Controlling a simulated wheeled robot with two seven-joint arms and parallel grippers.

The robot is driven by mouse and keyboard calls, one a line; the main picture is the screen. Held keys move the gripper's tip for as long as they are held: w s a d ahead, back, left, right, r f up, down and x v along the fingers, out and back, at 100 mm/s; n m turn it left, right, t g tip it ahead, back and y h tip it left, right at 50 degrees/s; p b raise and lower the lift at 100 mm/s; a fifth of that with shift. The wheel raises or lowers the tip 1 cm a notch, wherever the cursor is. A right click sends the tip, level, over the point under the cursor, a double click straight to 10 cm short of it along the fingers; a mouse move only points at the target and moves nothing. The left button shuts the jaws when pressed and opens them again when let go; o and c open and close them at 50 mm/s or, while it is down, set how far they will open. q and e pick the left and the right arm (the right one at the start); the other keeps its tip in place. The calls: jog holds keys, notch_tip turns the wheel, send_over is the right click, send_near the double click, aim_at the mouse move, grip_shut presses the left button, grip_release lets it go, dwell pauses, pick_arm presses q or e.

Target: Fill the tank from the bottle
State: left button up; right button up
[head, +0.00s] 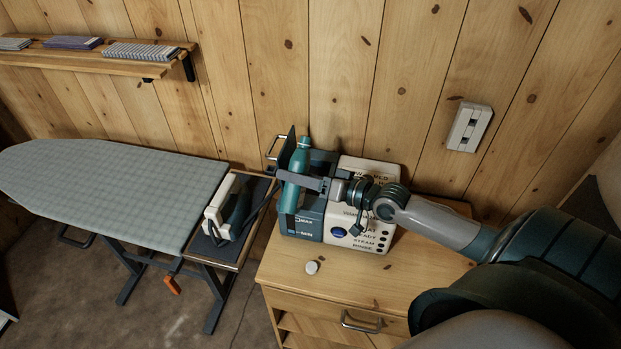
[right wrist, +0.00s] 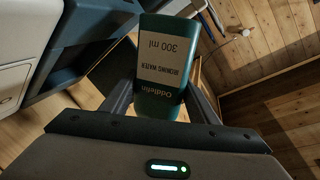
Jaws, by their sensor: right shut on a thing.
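A teal bottle (head: 293,190) with a white label reading "300 ml" and "ironing water" (right wrist: 163,62) is held by my right gripper (head: 302,184). The jaws are shut around its body. In the head view the bottle is nearly upright, its narrow end up, in front of the left part of the steam station (head: 352,215). The station's blue-teal part (head: 306,222), marked "MAX", looks like the tank. A dark flap stands up beside the bottle. The bottle and arm hide the filling opening, and I cannot tell whether the bottle touches the station. My left gripper is not in view.
A small white cap (head: 312,267) lies on the wooden cabinet top (head: 290,262), near its front left. An iron (head: 228,208) rests at the end of the ironing board (head: 120,190) on the left. A wall shelf (head: 95,60) is at upper left. The cabinet's front is clear.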

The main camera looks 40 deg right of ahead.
jog(key=shift+s+a+f+m+b, duration=0.2)
jog(key=shift+f+m+b, duration=0.1)
jog(key=shift+f+m, duration=0.2)
jog(key=shift+s+a+f+m+b, duration=0.1)
jog(key=shift+a+f+m+b, duration=0.15)
jog(key=shift+f+m, duration=0.2)
jog(key=shift+a+m+g, duration=0.1)
jog(key=shift+m+g, duration=0.2)
jog(key=shift+m, duration=0.05)
jog(key=shift+s+a+m+y, duration=0.1)
jog(key=shift+s+m+y, duration=0.1)
jog(key=shift+m+y, duration=0.2)
jog(key=shift+a+m+g, duration=0.15)
jog(key=shift+m+g, duration=0.15)
jog(key=shift+m, duration=0.3)
jog(key=shift+w+d+m+b, duration=0.2)
jog(key=shift+d+m+b, duration=0.25)
jog(key=shift+m, duration=0.25)
dwell(0.3)
jog(key=shift+m+g+y+b, duration=0.5)
jog(key=shift+m+y, duration=0.1)
jog(key=shift+m, duration=0.2)
dwell(3.3)
